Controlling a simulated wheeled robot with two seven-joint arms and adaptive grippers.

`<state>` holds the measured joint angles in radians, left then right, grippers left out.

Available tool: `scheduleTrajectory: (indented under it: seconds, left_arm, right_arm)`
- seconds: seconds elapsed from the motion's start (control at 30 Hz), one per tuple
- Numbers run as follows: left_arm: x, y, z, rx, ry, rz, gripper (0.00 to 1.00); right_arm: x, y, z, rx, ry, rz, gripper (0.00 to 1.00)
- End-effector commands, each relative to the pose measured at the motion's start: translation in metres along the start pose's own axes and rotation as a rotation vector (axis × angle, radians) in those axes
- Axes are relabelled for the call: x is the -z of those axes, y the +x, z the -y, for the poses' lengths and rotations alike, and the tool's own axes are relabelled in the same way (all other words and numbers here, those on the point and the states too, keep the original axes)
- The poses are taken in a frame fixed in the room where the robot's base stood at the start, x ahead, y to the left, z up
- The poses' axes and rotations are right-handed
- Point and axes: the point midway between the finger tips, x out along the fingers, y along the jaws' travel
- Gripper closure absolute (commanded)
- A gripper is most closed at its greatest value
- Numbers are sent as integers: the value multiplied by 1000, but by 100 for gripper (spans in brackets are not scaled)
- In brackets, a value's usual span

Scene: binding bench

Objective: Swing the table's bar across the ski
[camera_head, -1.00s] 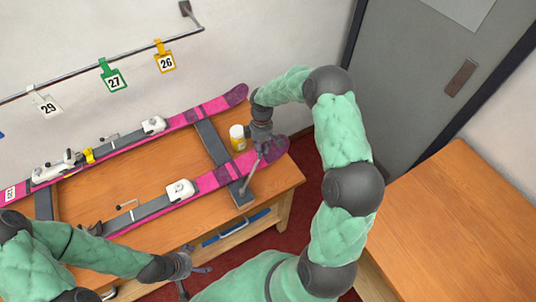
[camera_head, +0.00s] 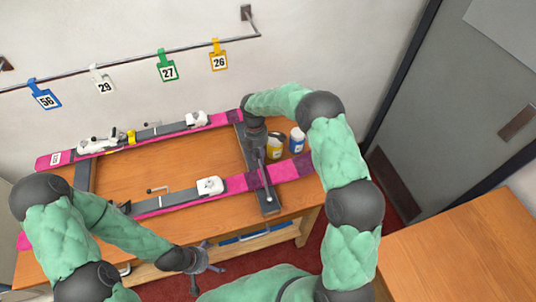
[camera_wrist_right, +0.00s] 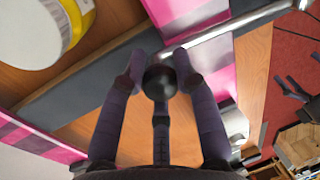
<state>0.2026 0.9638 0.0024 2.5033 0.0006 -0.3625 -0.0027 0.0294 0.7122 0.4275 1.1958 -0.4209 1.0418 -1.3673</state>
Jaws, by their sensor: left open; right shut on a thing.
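The near pink ski (camera_head: 240,184) lies along the front of the wooden table (camera_head: 125,178), over a dark cross-beam (camera_head: 246,150). The table's silver bar (camera_head: 265,182) rises from the beam's near end and passes over this ski. In the right wrist view the bar (camera_wrist_right: 245,24) crosses the pink ski and ends in a black ball knob (camera_wrist_right: 158,82). My right gripper (camera_wrist_right: 160,70) is shut on the knob; it also shows in the head view (camera_head: 261,154). Whether the bar touches the ski cannot be told. My left gripper (camera_head: 208,260) is open and empty before the table's front edge.
A second pink ski (camera_head: 85,151) lies along the back. A yellow-labelled can (camera_head: 275,147) and a blue-labelled can (camera_head: 297,140) stand close right of my right gripper. A rail with number tags (camera_head: 168,66) hangs on the wall. Another table (camera_head: 470,250) stands at right.

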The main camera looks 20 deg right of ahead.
Motion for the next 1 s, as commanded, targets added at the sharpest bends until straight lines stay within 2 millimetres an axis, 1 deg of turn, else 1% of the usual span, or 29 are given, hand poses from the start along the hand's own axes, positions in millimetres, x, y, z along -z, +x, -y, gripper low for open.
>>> scheduleTrajectory:
  seconds: [0.1, 0.3, 0.77, 0.8, 0.83, 0.87, 1.0]
  left_arm:
    - [0, 0, 0, 0, 0, 0, 0]
    - [0, 0, 0, 0, 0, 0, 0]
    - [0, -1, 0, 0, 0, 0, 0]
    - [0, 0, 0, 0, 0, 0, 0]
    - [0, 0, 0, 0, 0, 0, 0]
    - [0, 0, 0, 0, 0, 0, 0]
    - [0, -1, 0, 0, 0, 0, 0]
  right_arm:
    - [8, -1, -2, -1, -47, 9, 100]
    - [15, -1, -3, -1, -88, 18, 100]
    - [18, -1, -3, -2, -100, 18, 100]
    - [18, -1, -3, -2, -99, 18, 61]
    - [18, -1, -3, -2, -99, 17, 53]
    - [18, -1, -3, -2, -99, 17, 45]
    - [18, -1, -2, -1, -98, 18, 45]
